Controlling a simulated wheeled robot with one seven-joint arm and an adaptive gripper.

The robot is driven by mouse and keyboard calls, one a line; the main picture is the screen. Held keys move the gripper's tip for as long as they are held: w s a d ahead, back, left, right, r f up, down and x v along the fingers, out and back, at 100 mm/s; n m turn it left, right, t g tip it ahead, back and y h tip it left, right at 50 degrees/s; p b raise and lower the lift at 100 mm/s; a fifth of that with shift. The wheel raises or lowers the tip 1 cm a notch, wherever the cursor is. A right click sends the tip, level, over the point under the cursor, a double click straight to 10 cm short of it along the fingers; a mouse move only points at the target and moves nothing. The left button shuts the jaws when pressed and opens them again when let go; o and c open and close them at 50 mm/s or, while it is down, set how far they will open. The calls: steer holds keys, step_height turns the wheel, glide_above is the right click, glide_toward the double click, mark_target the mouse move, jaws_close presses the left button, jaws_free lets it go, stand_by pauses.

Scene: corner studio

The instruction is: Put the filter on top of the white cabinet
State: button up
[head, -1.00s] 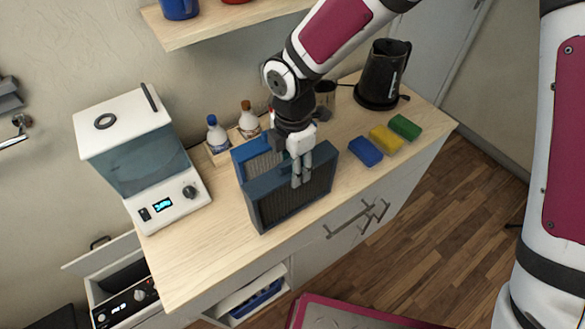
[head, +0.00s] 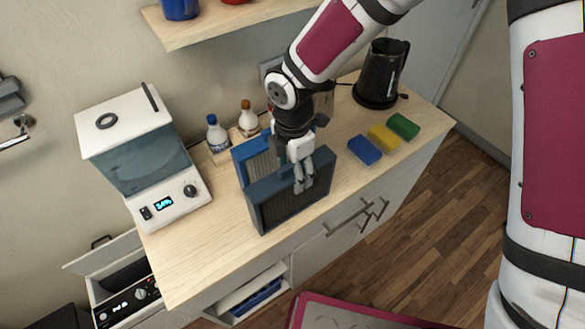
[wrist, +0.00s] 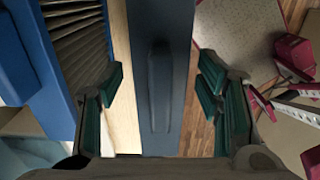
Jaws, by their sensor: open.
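A dark slate-blue framed filter (head: 290,197) with a dark pleated face stands upright on the wooden counter. A brighter blue filter (head: 242,160) stands upright just behind it. My gripper (head: 303,184) is at the top edge of the dark filter. In the wrist view my open gripper (wrist: 162,95) has its green-padded fingers on either side of the dark filter's top edge (wrist: 163,25), with gaps showing on both sides. A raised grip (wrist: 161,85) on that edge lies between the fingers. A white cabinet (head: 345,232) with metal handles carries the wooden counter.
A white appliance (head: 128,140) with a display stands at the counter's left, two bottles (head: 217,133) behind the filters. Sponges (head: 365,150) and a black kettle (head: 380,75) are to the right. A wall shelf (head: 225,20) hangs above. The counter's front left is clear.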

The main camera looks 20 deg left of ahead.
step_height(320, 180, up, 12)
steer(key=shift+r+b, duration=0.15)
steer(key=shift+b, duration=0.85)
steer(key=d+r+m+t, duration=0.1)
steer(key=d+r+m, duration=0.4)
steer(key=d+m, duration=0.3)
steer(key=d+r+m+t, duration=0.2)
steer(key=d+r+m, duration=0.4)
steer(key=d, duration=0.4)
steer(key=s+d+r+m+t, duration=0.2)
steer(key=s+d+r+m, duration=0.2)
steer(key=s+d+m, duration=0.6)
steer(key=d+m, duration=0.2)
steer(key=m, duration=0.2)
steer(key=shift+s+t, duration=0.15)
steer(key=shift+t, duration=0.15)
